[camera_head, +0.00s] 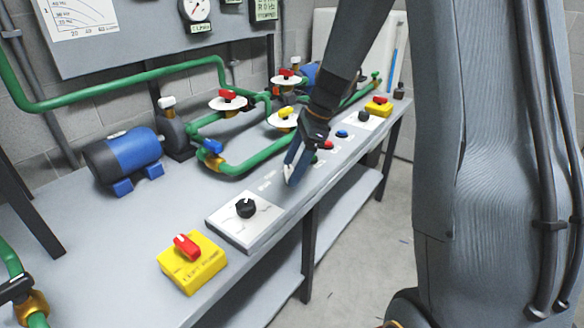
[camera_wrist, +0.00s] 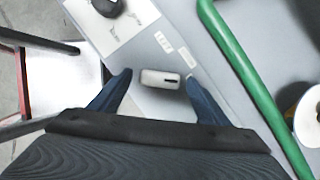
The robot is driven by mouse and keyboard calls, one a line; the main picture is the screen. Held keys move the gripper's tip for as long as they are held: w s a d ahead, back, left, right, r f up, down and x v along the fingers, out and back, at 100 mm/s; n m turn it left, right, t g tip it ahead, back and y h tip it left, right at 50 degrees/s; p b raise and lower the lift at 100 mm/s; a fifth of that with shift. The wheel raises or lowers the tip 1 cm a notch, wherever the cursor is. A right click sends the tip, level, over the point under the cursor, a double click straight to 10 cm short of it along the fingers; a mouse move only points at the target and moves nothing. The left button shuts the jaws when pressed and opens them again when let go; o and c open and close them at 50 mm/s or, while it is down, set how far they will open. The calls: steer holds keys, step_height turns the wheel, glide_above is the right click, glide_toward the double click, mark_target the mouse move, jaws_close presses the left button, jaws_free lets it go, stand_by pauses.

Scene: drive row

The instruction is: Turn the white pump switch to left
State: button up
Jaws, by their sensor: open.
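The white pump switch (camera_wrist: 160,79) shows in the wrist view as a small pale rounded block with a dark mark on its right half. It lies between the two blue fingers of my gripper (camera_wrist: 158,85), with a visible gap on each side. My gripper is open and holds nothing. Small labels (camera_wrist: 163,42) lie beyond the switch in the wrist view.
A white plate with a black knob (camera_head: 246,207) and a yellow box with a red switch (camera_head: 193,265) stand nearer. A red button (camera_head: 326,145) and blue button (camera_head: 342,133) lie beyond my gripper. A green pipe (camera_wrist: 240,75) and blue motor (camera_head: 130,155) are behind.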

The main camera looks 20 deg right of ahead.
steer(key=shift+a+f, duration=0.15)
steer(key=shift+f, duration=0.2)
steer(key=c, duration=1.1)
steer(key=shift+o, duration=0.2)
